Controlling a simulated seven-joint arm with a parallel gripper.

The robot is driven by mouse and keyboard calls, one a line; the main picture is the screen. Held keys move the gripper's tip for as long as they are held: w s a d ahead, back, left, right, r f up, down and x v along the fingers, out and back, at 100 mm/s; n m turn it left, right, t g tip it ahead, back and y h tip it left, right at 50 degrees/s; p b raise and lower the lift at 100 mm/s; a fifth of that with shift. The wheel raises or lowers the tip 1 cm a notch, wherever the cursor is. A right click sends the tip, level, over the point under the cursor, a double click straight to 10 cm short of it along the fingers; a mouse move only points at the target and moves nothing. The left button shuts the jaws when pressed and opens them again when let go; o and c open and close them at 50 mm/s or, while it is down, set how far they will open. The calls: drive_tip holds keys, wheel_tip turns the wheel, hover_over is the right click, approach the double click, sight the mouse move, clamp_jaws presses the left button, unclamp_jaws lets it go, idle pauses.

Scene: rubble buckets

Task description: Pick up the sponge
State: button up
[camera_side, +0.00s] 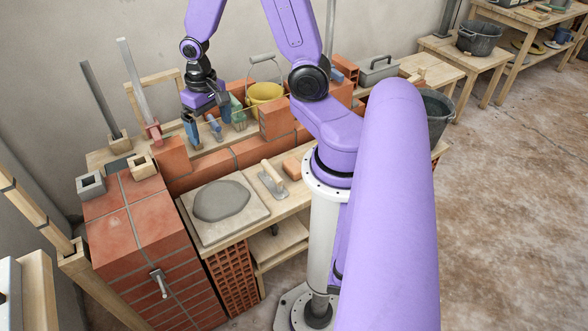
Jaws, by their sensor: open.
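A small orange block (291,167), which looks like the sponge, lies on the wooden bench, just right of a float with a wooden handle. It is small in the picture, so I cannot be certain it is not a piece of brick. My gripper (203,130) is open and points down over the back left of the bench, behind the low brick wall. It is well to the left of the orange block and apart from it. The wall and nearby tools partly crowd the view around its fingertips, and I see nothing held.
The float (272,180) and a mortar board (236,226) with a grey mound lie in front of the low brick wall (245,153). A yellow bucket (265,93) stands behind the wall. A brick pier (125,225) is at left, a dark bucket (436,117) at right.

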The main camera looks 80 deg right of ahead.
drive_tip(key=d+f+m, duration=0.4)
drive_tip(key=d+m, duration=0.2)
drive_tip(key=d, duration=0.2)
drive_tip(key=m, duration=1.6)
hover_over(294, 164)
wheel_tip(294, 164, down, 13)
wheel_tip(294, 164, down, 16)
drive_tip(key=shift+f, duration=0.15)
drive_tip(key=c, duration=0.8)
drive_tip(key=shift+o, duration=0.2)
